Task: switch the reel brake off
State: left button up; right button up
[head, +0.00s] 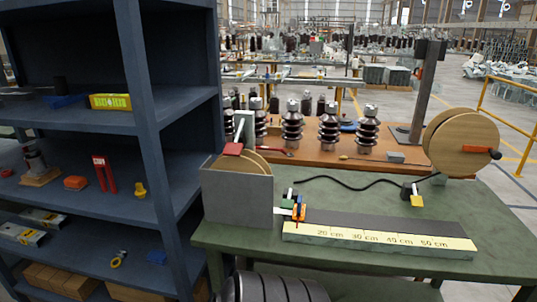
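A wooden reel (466,138) stands on the right of the green table, with an orange bar (478,149) ending in a dark knob on its face. A red piece (233,149) rests at that reel's upper edge by a pale upright bracket (244,130). A thin red lever (276,152) sticks out to its right. I cannot tell which of these is the brake, or its setting. Neither gripper is in view.
A measuring board (380,238) marked in cm lies at the green table's (330,268) front, with an orange-and-green tool at its left end. A black cable (350,186) crosses behind it. Dark insulators (328,130) stand on the back bench. Blue shelving (160,130) stands left.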

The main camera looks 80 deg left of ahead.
aim_at(235, 149)
jog(key=u, duration=3)
